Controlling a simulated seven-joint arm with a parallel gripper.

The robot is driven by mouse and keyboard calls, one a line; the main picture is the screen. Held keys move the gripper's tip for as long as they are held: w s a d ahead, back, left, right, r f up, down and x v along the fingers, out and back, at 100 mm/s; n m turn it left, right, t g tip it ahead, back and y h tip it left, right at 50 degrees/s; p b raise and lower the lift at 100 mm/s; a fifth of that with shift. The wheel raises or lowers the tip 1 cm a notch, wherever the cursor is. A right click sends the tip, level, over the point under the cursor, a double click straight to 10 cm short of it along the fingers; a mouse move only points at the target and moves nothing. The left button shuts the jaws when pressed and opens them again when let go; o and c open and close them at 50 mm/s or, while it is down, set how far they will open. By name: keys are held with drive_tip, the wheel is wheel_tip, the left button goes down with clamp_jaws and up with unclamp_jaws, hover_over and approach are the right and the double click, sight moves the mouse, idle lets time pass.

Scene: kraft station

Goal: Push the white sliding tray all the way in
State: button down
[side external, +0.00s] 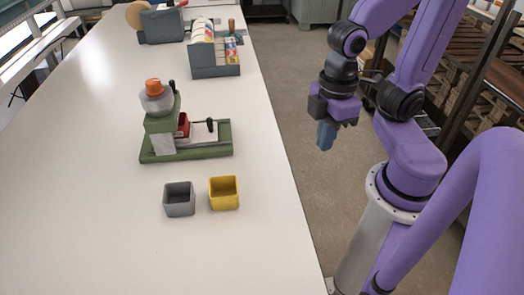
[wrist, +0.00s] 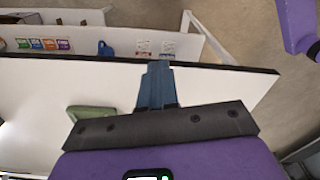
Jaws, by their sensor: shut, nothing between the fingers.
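The white sliding tray (side external: 201,136) lies on the base of a green device (side external: 160,128) on the white table. A black knob (side external: 210,124) stands up at the tray's right part. A red part (side external: 183,125) sits at the tray's left end, by the green column. My gripper (side external: 325,136) is shut and empty, pointing down beyond the table's right edge, well to the right of the tray. Its blue fingers also show in the wrist view (wrist: 156,84). There, only a green corner of the device (wrist: 92,112) shows; the tray is hidden.
A grey bin (side external: 179,199) and a yellow bin (side external: 224,193) stand in front of the device. A grey rack (side external: 215,70) and a grey dispenser (side external: 162,27) stand farther back. The table between the device and its right edge is clear.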

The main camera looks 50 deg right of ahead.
drive_tip(key=c, duration=1.7)
unclamp_jaws()
drive_tip(key=shift+s+d, duration=0.25)
drive_tip(key=shift+s, duration=0.25)
drive_tip(key=shift+c, duration=0.2)
drive_tip(key=o, duration=0.5)
drive_tip(key=shift+s+n, duration=0.1)
drive_tip(key=shift+n, duration=0.2)
drive_tip(key=shift+o, duration=0.7)
drive_tip(key=w+a+r, duration=0.3)
drive_tip(key=w, duration=0.3)
drive_tip(key=shift+w+n+g, duration=0.2)
drive_tip(key=shift+n+g, duration=0.1)
drive_tip(key=shift+n, duration=0.1)
drive_tip(key=n+y, duration=0.4)
drive_tip(key=n, duration=0.1)
approach(209, 118)
drive_tip(key=x, duration=1)
clamp_jaws()
